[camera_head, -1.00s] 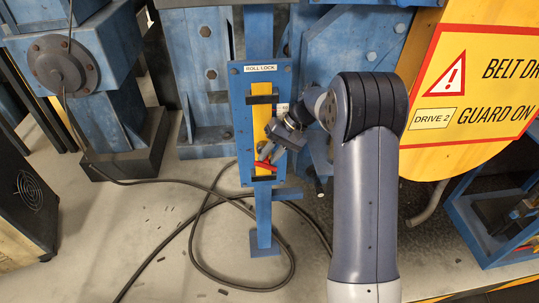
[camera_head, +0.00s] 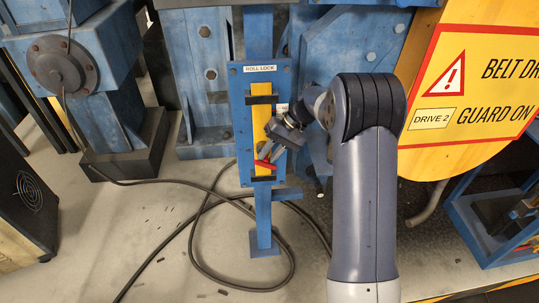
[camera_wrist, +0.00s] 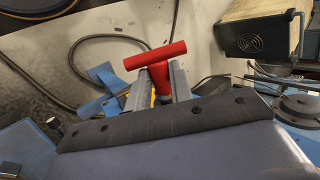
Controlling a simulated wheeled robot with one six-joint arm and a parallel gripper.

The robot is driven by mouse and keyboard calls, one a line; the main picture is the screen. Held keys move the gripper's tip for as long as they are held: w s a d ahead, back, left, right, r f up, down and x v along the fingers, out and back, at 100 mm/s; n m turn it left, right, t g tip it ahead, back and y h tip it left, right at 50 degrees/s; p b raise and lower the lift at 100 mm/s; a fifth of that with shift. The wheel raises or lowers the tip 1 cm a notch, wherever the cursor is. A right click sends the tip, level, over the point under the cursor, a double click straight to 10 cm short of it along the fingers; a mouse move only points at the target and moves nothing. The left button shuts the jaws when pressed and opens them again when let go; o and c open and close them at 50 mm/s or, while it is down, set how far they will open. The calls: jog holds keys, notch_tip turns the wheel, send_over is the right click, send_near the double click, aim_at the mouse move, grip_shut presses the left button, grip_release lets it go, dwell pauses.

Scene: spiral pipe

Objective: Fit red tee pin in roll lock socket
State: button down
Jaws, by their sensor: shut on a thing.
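The red tee pin (camera_head: 267,165) is in front of the lower part of the roll lock panel (camera_head: 240,150), a blue plate with a yellow strip and black brackets. My gripper (camera_head: 268,154) is shut on the pin. In the wrist view the red pin's crossbar (camera_wrist: 155,54) and stem show between the two grey fingers of my gripper (camera_wrist: 160,85). The crossbar lies beyond the fingertips. The socket is not clearly visible, and I cannot tell whether the pin touches the panel.
A black cable (camera_head: 190,240) loops over the floor below the panel. A yellow guard with a warning sign (camera_head: 485,90) stands at the right. Blue machine frames (camera_head: 205,80) stand around the panel. Open floor lies at the front left.

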jog(key=shift+w, duration=0.45)
jog(key=c, duration=1.2)
grip_release()
jog(key=b+v, duration=0.1)
jog(key=v, duration=0.9)
jog(key=shift+w+d+r, duration=0.1)
jog(key=shift+d+r, duration=0.15)
jog(key=shift+r, duration=0.05)
jog(key=p+x, duration=0.1)
jog(key=x, duration=1)
jog(key=shift+s+r, duration=0.15)
jog(key=shift+s, duration=0.05)
